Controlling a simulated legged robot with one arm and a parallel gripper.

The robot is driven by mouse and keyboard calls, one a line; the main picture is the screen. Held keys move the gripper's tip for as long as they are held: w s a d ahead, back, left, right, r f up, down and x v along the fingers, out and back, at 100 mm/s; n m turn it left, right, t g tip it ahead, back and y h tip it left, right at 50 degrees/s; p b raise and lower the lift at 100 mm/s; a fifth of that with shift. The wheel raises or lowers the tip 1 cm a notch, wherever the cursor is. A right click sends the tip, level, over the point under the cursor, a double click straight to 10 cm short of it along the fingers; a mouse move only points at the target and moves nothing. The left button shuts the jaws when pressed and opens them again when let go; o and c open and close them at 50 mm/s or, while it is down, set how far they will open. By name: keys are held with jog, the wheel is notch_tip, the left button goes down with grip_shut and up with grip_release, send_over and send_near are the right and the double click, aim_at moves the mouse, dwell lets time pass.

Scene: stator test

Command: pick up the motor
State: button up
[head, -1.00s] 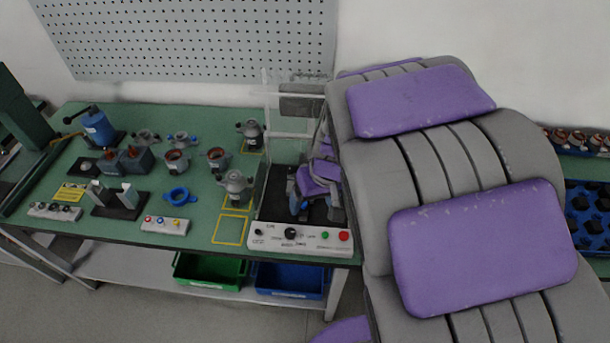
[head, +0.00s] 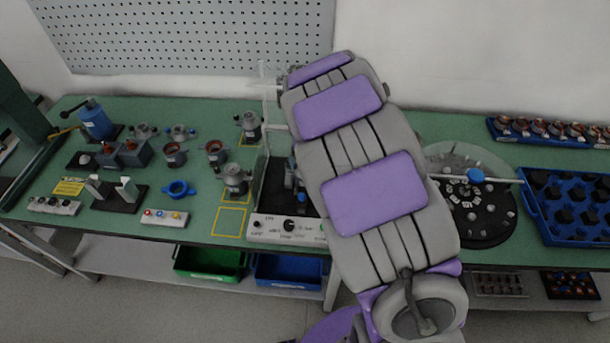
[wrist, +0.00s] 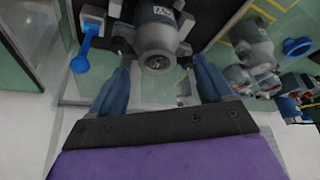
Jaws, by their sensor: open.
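My gripper (wrist: 160,66) is open, with one blue finger on each side of the motor's near end. I cannot tell whether the fingers touch it. In the head view my arm hides this motor and most of my gripper. The test station (head: 268,225) has clear walls and a white front panel. Other grey motors stand on the green table, one near the front yellow square (head: 235,178) and one farther back (head: 250,126).
A blue-knobbed lever (wrist: 80,62) is left of the motor in the wrist view. A blue ring (head: 178,188) and button boxes (head: 165,218) lie on the table's left part. A round turntable (head: 490,225) and a blue tray (head: 535,215) stand to the right.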

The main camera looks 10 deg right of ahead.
jog(key=x, duration=0.3)
jog(key=shift+w+d+f+b, duration=0.15)
jog(key=shift+w+f+b, duration=0.15)
jog(key=shift+b, duration=0.1)
jog(key=shift+c, duration=0.5)
jog(key=shift+s, duration=0.1)
grip_shut()
